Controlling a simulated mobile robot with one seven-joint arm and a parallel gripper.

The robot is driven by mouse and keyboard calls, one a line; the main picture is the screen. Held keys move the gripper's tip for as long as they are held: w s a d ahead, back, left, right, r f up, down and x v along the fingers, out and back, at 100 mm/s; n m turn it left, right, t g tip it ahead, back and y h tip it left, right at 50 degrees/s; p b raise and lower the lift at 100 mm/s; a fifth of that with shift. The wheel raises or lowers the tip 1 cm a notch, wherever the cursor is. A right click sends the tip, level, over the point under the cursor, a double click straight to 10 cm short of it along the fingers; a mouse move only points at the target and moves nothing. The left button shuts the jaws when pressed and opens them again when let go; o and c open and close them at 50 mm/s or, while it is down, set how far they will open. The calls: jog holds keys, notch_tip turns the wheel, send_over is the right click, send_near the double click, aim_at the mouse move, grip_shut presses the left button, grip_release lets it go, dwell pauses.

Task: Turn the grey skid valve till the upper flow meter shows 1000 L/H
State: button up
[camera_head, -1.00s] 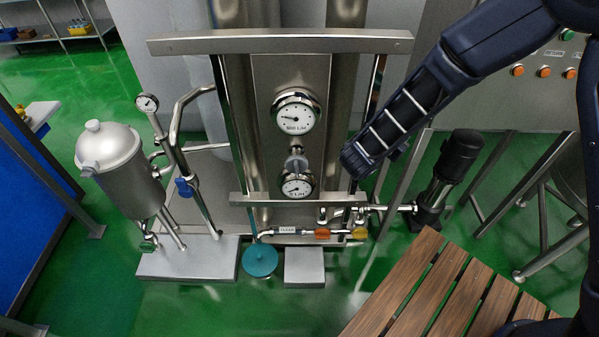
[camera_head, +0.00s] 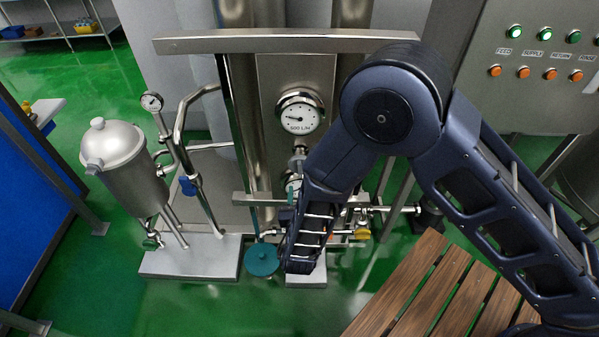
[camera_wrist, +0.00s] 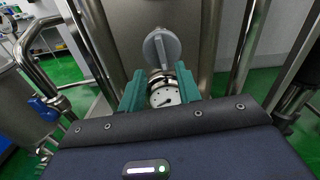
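The grey skid valve (camera_wrist: 161,47), a round knob with a raised bar, faces me in the wrist view, above the lower flow meter (camera_wrist: 164,93). In the head view the valve (camera_head: 298,160) sits below the upper flow meter (camera_head: 299,116). That meter's small readout looks like 500 L/H, and its needle points left. My arm partly covers the lower meter (camera_head: 292,187) in the head view. My gripper (camera_wrist: 160,73) is open and empty, its teal fingers apart in front of the lower meter and below the valve.
A metal bar (camera_head: 290,41) crosses above the meters. A teal disc (camera_head: 262,260) and a yellow handle (camera_head: 351,234) are low near my arm. A wooden slatted bench (camera_head: 405,290) stands front right. A silver tank (camera_head: 125,160) is at left, and a button panel (camera_head: 535,60) at upper right.

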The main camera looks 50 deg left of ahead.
aim_at(300, 169)
jog(key=x, duration=0.9)
grip_shut()
